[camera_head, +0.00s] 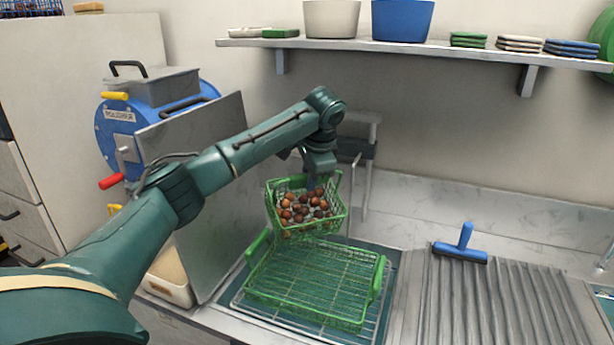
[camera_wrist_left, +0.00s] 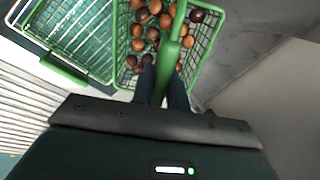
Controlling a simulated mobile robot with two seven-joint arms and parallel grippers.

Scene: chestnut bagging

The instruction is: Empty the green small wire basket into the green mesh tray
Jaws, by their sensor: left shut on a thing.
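The green small wire basket (camera_head: 283,229) holds several brown chestnuts (camera_head: 303,207). It hangs above the far edge of the green mesh tray (camera_head: 340,320), slightly tilted. My left gripper (camera_head: 318,176) is shut on the basket's handle from above; in the left wrist view the green handle (camera_wrist_left: 177,28) runs between the dark fingers (camera_wrist_left: 163,88). The basket also shows in that view (camera_wrist_left: 203,42), chestnuts inside it. The mesh tray lies beside it there (camera_wrist_left: 60,68) and looks empty. My right gripper is not in view.
The tray rests on a wire rack (camera_head: 240,303) on the counter. A blue polisher (camera_head: 118,140) and an upright grey panel (camera_head: 200,190) stand left. A shelf (camera_head: 420,48) hangs above.

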